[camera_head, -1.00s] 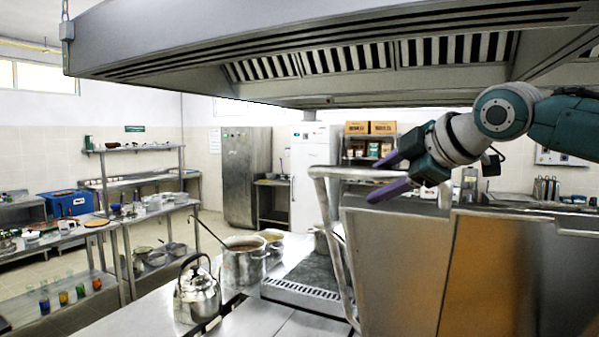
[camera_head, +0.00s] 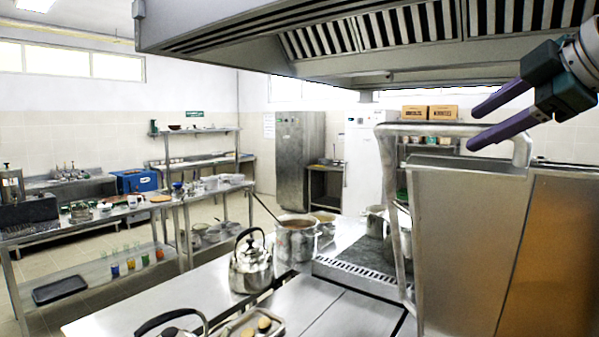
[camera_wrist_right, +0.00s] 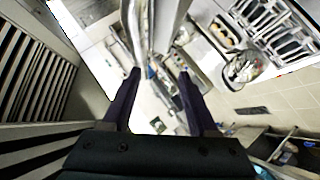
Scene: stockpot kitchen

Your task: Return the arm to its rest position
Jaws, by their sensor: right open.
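My right gripper (camera_head: 473,130) is at the upper right of the head view, with two dark purple fingers spread apart. It points left and holds nothing. It is below the extractor hood (camera_head: 400,50) and shows in front of the top of a large steel unit with a tubular rail (camera_head: 455,131). I cannot tell the gap between them. The fingers also show in the right wrist view (camera_wrist_right: 159,74), apart, with nothing between them. My left gripper is not in view.
A kettle (camera_head: 251,265) and a stockpot (camera_head: 297,243) stand on the steel counter (camera_head: 170,308). Another kettle (camera_head: 172,325) is cut off at the bottom edge. Shelving with a blue box (camera_head: 137,181) stands at the left. Open floor lies beyond the counter.

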